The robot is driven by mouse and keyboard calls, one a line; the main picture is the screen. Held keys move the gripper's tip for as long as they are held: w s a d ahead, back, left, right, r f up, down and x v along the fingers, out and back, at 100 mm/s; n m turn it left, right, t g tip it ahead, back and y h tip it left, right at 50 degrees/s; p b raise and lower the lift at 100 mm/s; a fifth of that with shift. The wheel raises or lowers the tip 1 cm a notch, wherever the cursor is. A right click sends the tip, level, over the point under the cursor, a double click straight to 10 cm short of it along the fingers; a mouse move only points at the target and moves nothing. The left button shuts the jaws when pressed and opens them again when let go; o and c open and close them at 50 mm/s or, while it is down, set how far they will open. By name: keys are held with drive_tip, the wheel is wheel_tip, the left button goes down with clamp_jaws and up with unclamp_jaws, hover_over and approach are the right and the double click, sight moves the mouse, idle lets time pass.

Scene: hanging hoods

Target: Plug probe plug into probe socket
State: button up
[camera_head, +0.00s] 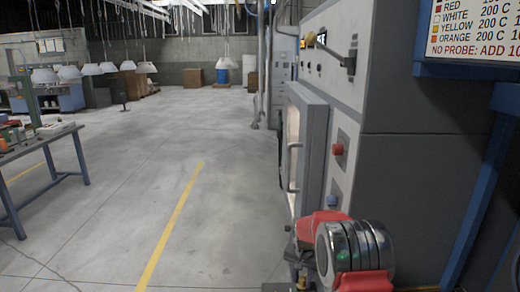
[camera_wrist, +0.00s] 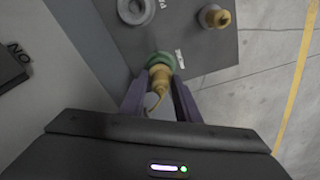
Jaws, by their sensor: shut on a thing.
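In the wrist view, my gripper (camera_wrist: 160,92) is shut on a yellow-brass plug (camera_wrist: 159,74), the probe plug, with a thin yellow lead curling back between the fingers. The plug's front end meets a green ring (camera_wrist: 162,60) on a grey panel, which looks like the probe socket. The plug's tip is hidden, and I cannot tell how deep it sits or whether it only touches the ring. The head view does not show the plug or the fingertips clearly.
In the head view, a grey oven cabinet (camera_head: 350,190) with a door handle stands close on the right. A workbench (camera_head: 42,140) is at left; the middle floor is clear.

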drive_tip(key=shift+s+d+f, duration=0.1)
drive_tip(key=shift+d+f, duration=0.1)
drive_tip(key=shift+f, duration=0.65)
drive_tip(key=o, duration=1.1)
drive_tip(key=shift+o, duration=0.2)
drive_tip(key=shift+r, duration=0.1)
wheel_tip(320, 180, up, 14)
drive_tip(key=s+a, duration=0.1)
drive_tip(key=shift+s+f, duration=0.15)
drive_tip(key=shift+f, duration=0.05)
drive_tip(key=shift+a+r, duration=0.1)
idle(0.3)
